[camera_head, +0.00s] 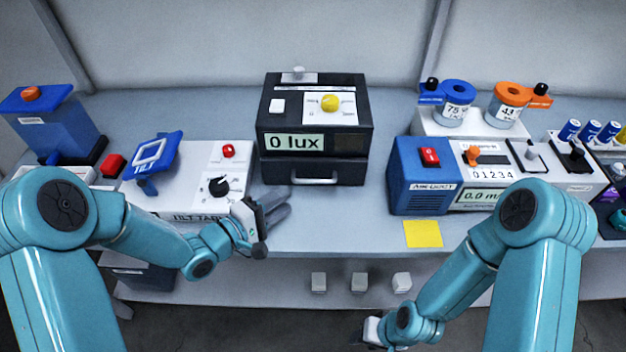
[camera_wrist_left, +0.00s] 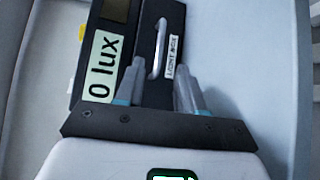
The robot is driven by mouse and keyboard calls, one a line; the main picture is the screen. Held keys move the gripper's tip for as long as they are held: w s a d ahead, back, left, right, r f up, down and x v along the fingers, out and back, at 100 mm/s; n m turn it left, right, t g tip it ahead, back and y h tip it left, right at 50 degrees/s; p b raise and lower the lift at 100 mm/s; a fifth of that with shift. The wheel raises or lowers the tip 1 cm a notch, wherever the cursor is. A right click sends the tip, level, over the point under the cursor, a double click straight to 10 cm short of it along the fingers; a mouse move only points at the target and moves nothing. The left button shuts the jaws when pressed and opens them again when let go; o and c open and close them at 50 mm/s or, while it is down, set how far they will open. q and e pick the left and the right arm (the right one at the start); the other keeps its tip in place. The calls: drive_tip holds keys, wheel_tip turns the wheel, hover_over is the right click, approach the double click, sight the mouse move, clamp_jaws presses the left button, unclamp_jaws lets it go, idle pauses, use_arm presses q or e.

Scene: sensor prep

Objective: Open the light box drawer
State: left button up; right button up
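The light box (camera_head: 316,115) is a black box with a "0 lux" display, standing at the back middle of the bench. Its drawer (camera_head: 342,172) is at the bottom front, with a pale bar handle (camera_head: 314,180); the drawer looks closed. The handle also shows in the left wrist view (camera_wrist_left: 157,48), beyond the fingers. My left gripper (camera_head: 282,205) is in front of and left of the drawer, pointing toward it. Its two fingers are apart with nothing between them (camera_wrist_left: 158,95). My right gripper (camera_head: 372,332) is low, below the bench front; its fingers are not clear.
A white tilt table unit (camera_head: 190,180) with a black knob stands just left of my left gripper. A blue anemometer-like unit (camera_head: 420,178) stands right of the light box, with a yellow note (camera_head: 423,234) before it. The bench in front of the drawer is clear.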

sight(313, 183)
use_arm(q)
drive_tip(key=p+x, duration=0.1)
drive_tip(key=x, duration=0.8)
drive_tip(key=shift+w+d+f, duration=0.15)
drive_tip(key=shift+w, duration=0.15)
drive_tip(key=shift+s, duration=0.1)
clamp_jaws()
